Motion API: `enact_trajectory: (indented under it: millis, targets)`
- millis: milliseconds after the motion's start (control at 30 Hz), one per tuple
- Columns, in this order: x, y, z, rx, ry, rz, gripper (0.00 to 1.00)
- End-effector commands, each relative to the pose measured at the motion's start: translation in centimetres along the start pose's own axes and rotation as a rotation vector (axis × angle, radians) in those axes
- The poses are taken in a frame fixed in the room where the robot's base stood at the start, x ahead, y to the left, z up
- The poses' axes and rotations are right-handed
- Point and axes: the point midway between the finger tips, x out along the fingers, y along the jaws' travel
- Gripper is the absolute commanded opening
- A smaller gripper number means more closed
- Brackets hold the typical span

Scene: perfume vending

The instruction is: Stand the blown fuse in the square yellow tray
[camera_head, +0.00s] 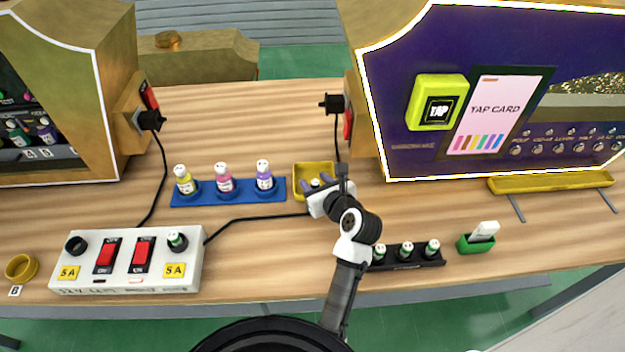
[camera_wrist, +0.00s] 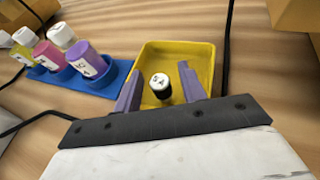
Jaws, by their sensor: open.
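The square yellow tray (camera_head: 301,168) is on the table below my gripper (camera_head: 316,183). In the wrist view, the tray (camera_wrist: 205,50) holds a fuse (camera_wrist: 160,85) with a white marked top and a black body. It appears to stand upright on the tray floor. My open gripper (camera_wrist: 160,76) has one purple finger on each side of the fuse, with visible gaps. In the head view the gripper mostly covers the fuse. The white fuse panel (camera_head: 125,280) has an empty left socket (camera_head: 76,246) and a green-marked fuse (camera_head: 177,241) in its right socket.
A blue rack (camera_head: 215,200) with several perfume bottles stands left of the tray. A black rack (camera_head: 410,264) with several fuses and a green holder (camera_head: 467,246) are to the right. A round yellow dish (camera_head: 21,267) is far left. Black cables cross the table.

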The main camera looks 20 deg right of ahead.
Motion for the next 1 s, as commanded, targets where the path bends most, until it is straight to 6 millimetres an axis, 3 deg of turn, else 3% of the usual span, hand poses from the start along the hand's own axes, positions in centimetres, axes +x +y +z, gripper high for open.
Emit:
enact_trajectory:
  millis: [300, 500, 867, 967, 1000]
  targets:
    - [-6.8, 0.0, -0.1, -0.001, 0.0, -0.003, 0.41]
    - [-9.3, 0.0, 0.0, 0.0, 0.0, -0.002, 0.41]
    - [-9.7, 0.2, 0.2, -0.014, -0.003, 0.002, 0.41]
    - [-8.3, 1.1, 2.3, -0.128, -0.037, 0.005, 0.41]
    - [-7.4, 2.0, 3.9, -0.216, -0.066, 0.005, 0.41]
